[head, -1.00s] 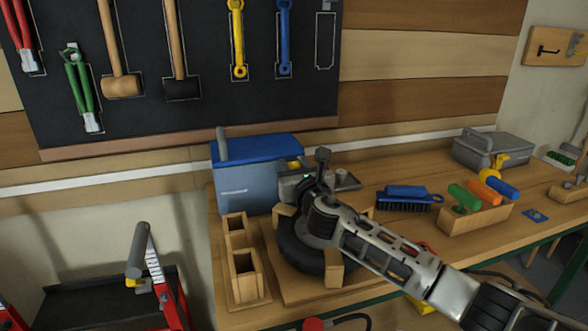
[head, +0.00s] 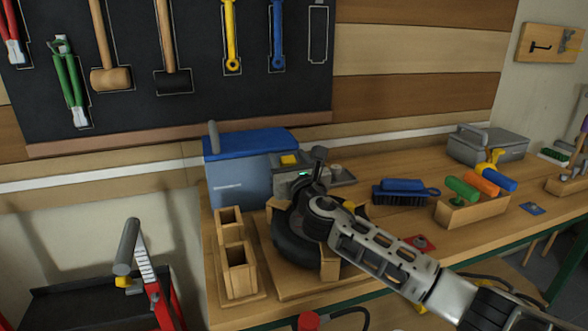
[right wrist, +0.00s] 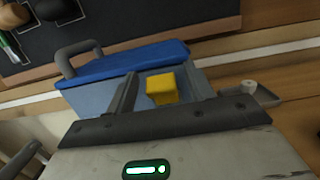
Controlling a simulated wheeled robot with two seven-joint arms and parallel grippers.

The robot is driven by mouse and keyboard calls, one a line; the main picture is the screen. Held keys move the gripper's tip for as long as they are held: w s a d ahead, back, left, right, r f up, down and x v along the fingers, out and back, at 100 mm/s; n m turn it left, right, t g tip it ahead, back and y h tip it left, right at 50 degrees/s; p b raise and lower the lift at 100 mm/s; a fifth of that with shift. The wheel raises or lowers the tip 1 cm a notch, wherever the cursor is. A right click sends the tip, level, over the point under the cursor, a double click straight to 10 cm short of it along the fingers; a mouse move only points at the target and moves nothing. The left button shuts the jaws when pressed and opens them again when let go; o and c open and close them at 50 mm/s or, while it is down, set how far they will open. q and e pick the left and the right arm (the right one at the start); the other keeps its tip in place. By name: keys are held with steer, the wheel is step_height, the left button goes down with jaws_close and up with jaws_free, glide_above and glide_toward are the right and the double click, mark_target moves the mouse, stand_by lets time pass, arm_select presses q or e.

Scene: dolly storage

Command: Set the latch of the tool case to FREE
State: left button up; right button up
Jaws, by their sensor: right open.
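The tool case (head: 238,182) is a blue-grey box with a blue lid and grey handle, at the left end of the bench. It also shows in the right wrist view (right wrist: 105,88). Its yellow latch (head: 290,159) is on the front side. In the right wrist view the latch (right wrist: 162,90) appears as a yellow block between my right gripper's fingers. My right gripper (right wrist: 158,92) is open, one finger on each side of the block; I cannot tell whether they touch it. The latch's setting marks cannot be read. My left gripper is not in view.
A wooden two-slot holder (head: 238,275) and a black wheel in a wooden cradle (head: 330,265) stand in front of the case. A blue brush (head: 402,190), a wooden block with coloured handles (head: 470,214) and a grey case (head: 490,146) stand to the right.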

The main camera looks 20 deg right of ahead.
steer(key=s, duration=0.5)
steer(key=s+f, duration=0.1)
steer(key=s, duration=0.4)
steer(key=s+f+b, duration=0.1)
steer(key=s, duration=0.4)
steer(key=shift+s, duration=0.35)
